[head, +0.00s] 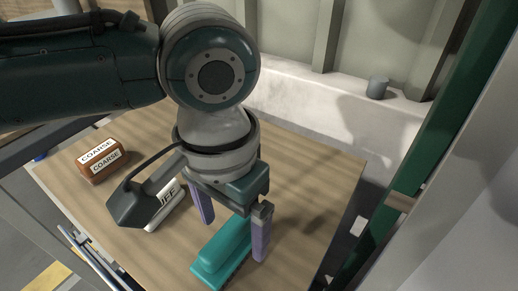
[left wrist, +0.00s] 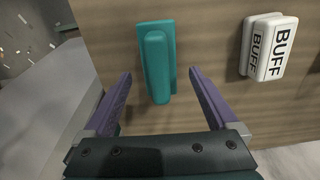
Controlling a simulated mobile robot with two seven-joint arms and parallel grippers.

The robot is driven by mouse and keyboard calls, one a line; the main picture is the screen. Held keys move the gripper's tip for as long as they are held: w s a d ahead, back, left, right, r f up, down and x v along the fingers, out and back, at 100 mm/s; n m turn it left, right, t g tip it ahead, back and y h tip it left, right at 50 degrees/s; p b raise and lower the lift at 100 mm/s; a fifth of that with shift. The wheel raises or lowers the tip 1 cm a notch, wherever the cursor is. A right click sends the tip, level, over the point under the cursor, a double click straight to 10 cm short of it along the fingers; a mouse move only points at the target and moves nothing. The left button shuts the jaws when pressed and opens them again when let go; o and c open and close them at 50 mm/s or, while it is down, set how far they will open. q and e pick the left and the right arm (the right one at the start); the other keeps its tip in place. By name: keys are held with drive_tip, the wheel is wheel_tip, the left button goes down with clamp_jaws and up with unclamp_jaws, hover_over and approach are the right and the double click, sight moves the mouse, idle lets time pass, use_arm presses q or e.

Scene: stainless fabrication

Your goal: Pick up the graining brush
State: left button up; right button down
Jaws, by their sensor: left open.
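A teal block with a raised rounded grip (head: 218,260), which looks like the graining brush, lies on the wooden table; no lettering shows on it. It also shows in the left wrist view (left wrist: 155,62), upright in the picture between and beyond the fingertips. My left gripper (head: 233,241) is open, with purple fingers pointing down over the teal block. In the left wrist view the open fingers (left wrist: 160,74) stand to either side of its near end and hold nothing. My right gripper is not in view.
A white block marked BUFF (head: 165,207) lies left of the gripper, partly hidden by my arm; it also shows in the left wrist view (left wrist: 268,47). A brown block marked COARSE (head: 101,160) sits at the table's left. The wooden table (head: 310,175) is clear on the right.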

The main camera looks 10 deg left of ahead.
sight(234, 238)
use_arm(q)
wheel_tip(234, 238, down, 3)
drive_tip(key=shift+f, duration=0.2)
drive_tip(key=shift+c, duration=0.3)
clamp_jaws()
idle(0.3)
drive_tip(key=shift+r, duration=0.1)
wheel_tip(234, 238, up, 20)
drive_tip(key=p, duration=0.3)
